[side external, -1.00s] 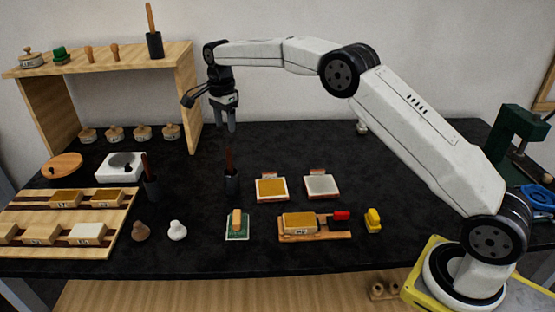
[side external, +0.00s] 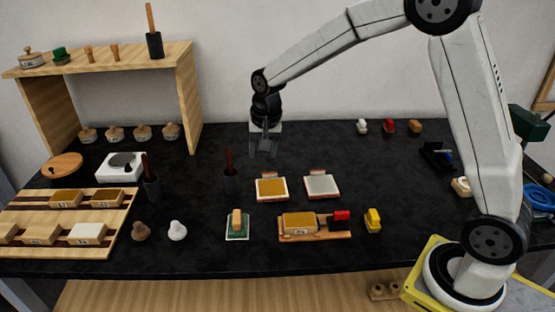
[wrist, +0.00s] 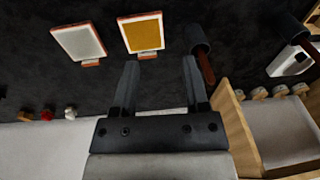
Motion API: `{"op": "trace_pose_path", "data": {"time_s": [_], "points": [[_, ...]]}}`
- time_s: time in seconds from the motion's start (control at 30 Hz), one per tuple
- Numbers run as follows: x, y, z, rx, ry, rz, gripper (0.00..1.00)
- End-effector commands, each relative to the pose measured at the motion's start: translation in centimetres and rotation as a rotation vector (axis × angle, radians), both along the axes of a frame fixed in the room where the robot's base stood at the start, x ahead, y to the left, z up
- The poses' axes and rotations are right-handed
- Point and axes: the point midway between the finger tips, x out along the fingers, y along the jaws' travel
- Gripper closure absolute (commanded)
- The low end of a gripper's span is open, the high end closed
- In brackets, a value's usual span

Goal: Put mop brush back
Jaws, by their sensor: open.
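Three dark cup-like items with wooden handles are in the side view, and I cannot tell which is the mop brush or where brush ends and holder begins. One (side external: 231,182) stands upright mid-table with a dark red-brown handle; it also shows in the wrist view (wrist: 197,38), just beyond the right fingertip. The third (side external: 154,43), with a lighter, taller handle, stands on the wooden shelf. My gripper (side external: 264,152) is open and empty, pointing down above the table, behind and right of the middle one.
The wooden shelf (side external: 188,95) stands at the back left. Two framed pads, one gold (side external: 271,188) and one grey (side external: 321,186), lie right of the middle cup. A slatted wooden rack (side external: 118,215) with blocks is at front left. The back middle of the table is clear.

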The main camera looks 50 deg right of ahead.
Motion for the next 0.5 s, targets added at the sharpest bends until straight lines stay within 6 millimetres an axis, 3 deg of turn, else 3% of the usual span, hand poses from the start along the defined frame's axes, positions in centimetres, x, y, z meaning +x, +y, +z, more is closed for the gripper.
{"op": "trace_pose_path", "data": {"time_s": [0.5], "points": [[-13.4,0.3,-3.2,-0.081,-0.07,0.482,0.42]]}}
